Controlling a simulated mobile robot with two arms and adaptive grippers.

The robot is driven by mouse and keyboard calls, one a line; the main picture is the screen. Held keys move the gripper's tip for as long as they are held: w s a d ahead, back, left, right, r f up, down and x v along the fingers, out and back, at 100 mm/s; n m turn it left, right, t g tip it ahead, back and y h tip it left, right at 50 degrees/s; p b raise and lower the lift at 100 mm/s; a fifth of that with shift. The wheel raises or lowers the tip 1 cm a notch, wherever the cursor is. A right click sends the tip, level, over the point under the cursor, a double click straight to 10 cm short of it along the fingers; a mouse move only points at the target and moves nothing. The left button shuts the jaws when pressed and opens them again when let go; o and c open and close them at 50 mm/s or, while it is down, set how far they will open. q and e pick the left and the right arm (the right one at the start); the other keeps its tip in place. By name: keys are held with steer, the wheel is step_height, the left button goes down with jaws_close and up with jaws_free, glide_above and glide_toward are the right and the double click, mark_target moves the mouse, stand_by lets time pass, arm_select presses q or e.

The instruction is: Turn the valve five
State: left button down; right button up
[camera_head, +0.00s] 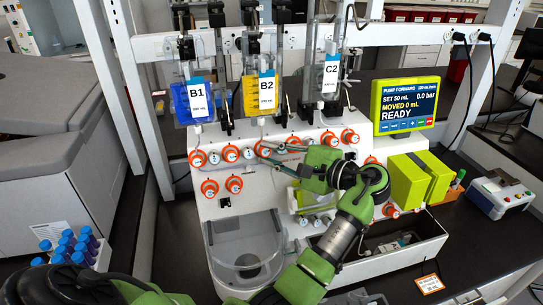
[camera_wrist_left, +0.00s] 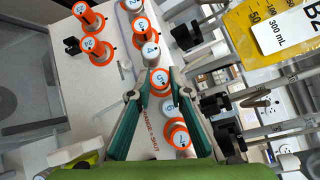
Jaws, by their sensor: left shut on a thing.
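Valve five (camera_wrist_left: 160,79) is a round knob with a white cap marked 5 and an orange collar, in a row of numbered valves on the white cell processor. My left gripper (camera_wrist_left: 159,93) has its two green fingers on either side of this knob and is shut on it. In the head view, the left gripper (camera_head: 268,155) reaches in from the right across the panel, its fingertips at the valve row, and partly hides the panel. A printed label on the panel (camera_wrist_left: 149,135) reads "ORANGE = SHUT". My right gripper is not in view.
Neighbouring valves 4 (camera_wrist_left: 150,50) and 6 (camera_wrist_left: 170,107) stand close beside the fingers. Bags B1 (camera_head: 180,103), B2 (camera_head: 251,97) and C2 (camera_head: 322,88) hang above. The screen (camera_head: 405,104) reads READY, MOVED 0 mL. A blue-capped tube rack (camera_head: 100,258) stands lower left.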

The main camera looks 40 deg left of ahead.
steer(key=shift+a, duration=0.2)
arm_select(q)
steer(key=c, duration=1.9)
jaws_free()
steer(key=shift+a, duration=0.1)
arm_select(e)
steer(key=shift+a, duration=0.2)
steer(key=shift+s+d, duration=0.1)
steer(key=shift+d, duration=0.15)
arm_select(q)
steer(key=shift+f, duration=0.1)
